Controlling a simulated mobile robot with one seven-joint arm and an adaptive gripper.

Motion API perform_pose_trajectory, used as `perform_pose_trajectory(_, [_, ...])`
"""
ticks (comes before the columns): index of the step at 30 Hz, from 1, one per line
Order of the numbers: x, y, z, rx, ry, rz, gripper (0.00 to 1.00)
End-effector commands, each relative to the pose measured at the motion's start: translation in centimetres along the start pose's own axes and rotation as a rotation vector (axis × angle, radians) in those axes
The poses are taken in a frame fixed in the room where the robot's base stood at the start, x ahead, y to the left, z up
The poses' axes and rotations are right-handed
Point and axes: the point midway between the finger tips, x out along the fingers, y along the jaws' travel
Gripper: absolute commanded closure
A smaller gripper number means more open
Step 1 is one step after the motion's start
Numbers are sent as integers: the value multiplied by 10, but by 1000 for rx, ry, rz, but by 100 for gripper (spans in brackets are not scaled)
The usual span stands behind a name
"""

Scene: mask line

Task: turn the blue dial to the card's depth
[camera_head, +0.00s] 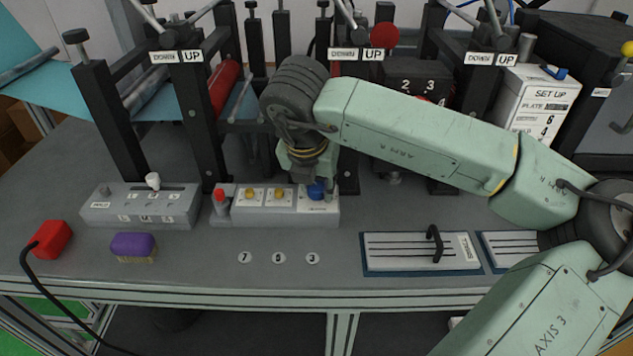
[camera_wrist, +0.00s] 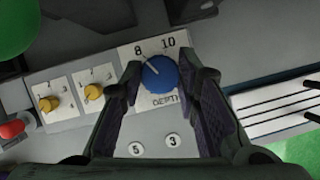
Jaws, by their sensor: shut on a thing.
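The blue dial (camera_head: 316,191) sits at the right end of the grey control panel (camera_head: 262,217). In the wrist view the blue dial (camera_wrist: 161,76) lies between the two fingers of my gripper (camera_wrist: 160,82), which is shut on it. Its white mark points up and left, toward the printed 8; a 10 is printed farther right. Other scale numbers are hidden by the fingers. In the head view my gripper (camera_head: 312,178) comes down on the dial from above.
Two yellow knobs (camera_wrist: 93,92) and a red lever (camera_wrist: 12,129) are left of the dial. Numbered discs (camera_head: 278,258) lie in front. A purple sponge (camera_head: 133,246) and red block (camera_head: 50,240) are at the left.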

Motion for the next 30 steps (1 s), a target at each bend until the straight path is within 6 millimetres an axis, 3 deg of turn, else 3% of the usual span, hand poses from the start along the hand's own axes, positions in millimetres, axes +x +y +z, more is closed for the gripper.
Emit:
perform_pose_trajectory(14, [4, 0, -1, -70, -2, 31, 99])
perform_pose_trajectory(30, [4, -3, -1, -492, -2, 207, 99])
